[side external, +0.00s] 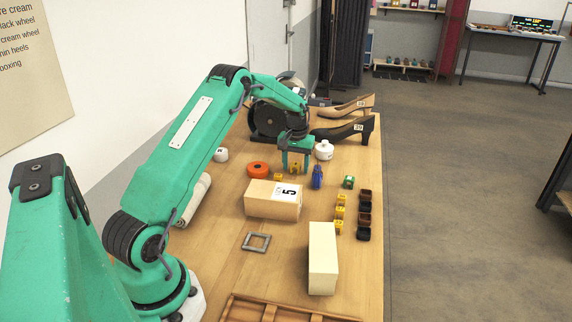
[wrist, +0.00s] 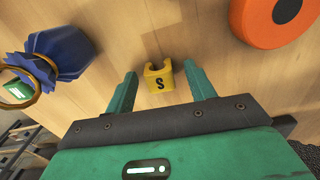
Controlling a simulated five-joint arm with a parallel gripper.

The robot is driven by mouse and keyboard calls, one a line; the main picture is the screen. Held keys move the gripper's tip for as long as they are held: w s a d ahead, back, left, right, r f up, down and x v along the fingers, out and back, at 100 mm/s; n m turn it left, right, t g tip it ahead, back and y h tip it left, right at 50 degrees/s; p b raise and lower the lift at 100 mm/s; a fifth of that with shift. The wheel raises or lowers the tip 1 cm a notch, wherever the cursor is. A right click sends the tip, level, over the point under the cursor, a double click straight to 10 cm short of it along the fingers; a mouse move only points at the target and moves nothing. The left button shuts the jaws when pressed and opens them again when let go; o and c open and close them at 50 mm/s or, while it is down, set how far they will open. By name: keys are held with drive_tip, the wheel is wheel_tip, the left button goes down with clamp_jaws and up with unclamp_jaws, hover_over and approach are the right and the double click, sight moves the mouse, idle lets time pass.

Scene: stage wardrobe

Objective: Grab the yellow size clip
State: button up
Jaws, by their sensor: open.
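The yellow size clip (wrist: 159,82), marked S, lies on the wooden table in the wrist view. It sits between the two green fingers of my gripper (wrist: 160,70), which is open, with a gap on each side. In the side view my gripper (side external: 294,168) hangs low over the table, fingers pointing down. Small yellow pieces show at and beside its fingers there; I cannot tell which is the S clip. A blue pouch (wrist: 60,55) with a gold ring lies to the left in the wrist view, and an orange roll (wrist: 275,18) to the right.
Several yellow (side external: 340,212) and dark clips (side external: 364,218) stand in rows at the table's right. A numbered cream box (side external: 264,205), a second cream block (side external: 322,262) and a grey frame (side external: 256,242) lie nearer. Heeled shoes (side external: 342,131) stand behind.

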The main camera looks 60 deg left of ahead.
sight(296, 164)
drive_tip(key=c, duration=1)
drive_tip(key=shift+r, duration=0.1)
drive_tip(key=shift+c, duration=0.2)
wheel_tip(296, 164, up, 10)
idle(0.6)
